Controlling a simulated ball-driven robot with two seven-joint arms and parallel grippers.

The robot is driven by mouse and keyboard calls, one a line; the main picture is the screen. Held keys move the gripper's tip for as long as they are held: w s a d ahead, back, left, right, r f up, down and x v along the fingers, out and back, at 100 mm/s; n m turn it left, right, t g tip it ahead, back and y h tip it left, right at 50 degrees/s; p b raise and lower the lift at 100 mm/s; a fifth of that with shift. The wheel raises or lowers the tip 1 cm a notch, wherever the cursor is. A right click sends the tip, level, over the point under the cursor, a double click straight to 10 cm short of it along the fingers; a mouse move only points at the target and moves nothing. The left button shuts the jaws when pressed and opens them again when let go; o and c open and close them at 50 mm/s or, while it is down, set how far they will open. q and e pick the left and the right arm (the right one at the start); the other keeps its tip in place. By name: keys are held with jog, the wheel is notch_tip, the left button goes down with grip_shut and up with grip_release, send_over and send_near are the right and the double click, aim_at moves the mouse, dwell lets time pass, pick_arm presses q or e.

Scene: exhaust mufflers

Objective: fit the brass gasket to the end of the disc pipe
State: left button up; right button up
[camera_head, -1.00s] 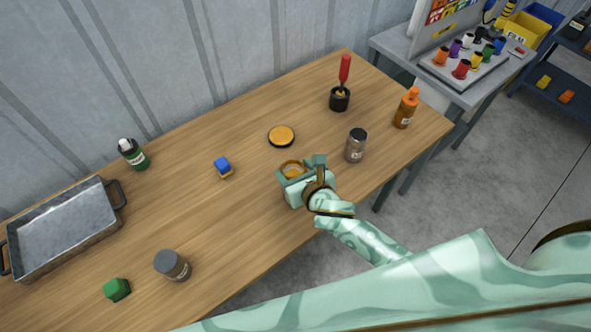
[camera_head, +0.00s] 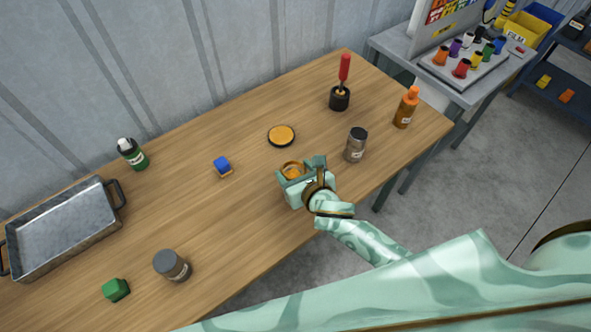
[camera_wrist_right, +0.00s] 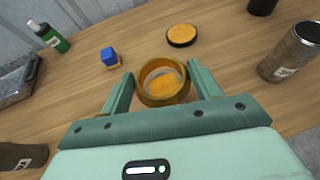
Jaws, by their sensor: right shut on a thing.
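The brass gasket, a round ring (camera_wrist_right: 148,93), sits between the two fingers of my right gripper (camera_wrist_right: 160,88). In the head view the gasket (camera_head: 292,165) and the right gripper (camera_head: 302,172) are at the front right part of the table. The gripper is shut on the gasket. An orange surface with a pale crescent shows inside the ring; I cannot tell whether this is the end of the disc pipe or how deep it lies. No other pipe shows clearly. My left gripper is out of view.
On the wooden table (camera_head: 235,225) are an orange-topped black round tin (camera_head: 281,135), a blue block (camera_head: 222,163), a metal-coloured jar (camera_head: 356,146), an orange bottle (camera_head: 405,110), a black holder (camera_head: 340,100) and a metal tray (camera_head: 62,225). The table's left-centre has free room.

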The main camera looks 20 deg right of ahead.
jog(key=shift+p, duration=0.35)
dwell(0.4)
jog(key=shift+f+b, duration=0.55)
jog(key=shift+f, duration=0.3)
dwell(0.8)
jog(key=o, duration=1.1)
jog(key=shift+c, duration=0.2)
jog(key=p+v, duration=0.2)
jog(key=v, duration=1.4)
jog(key=shift+s, duration=0.2)
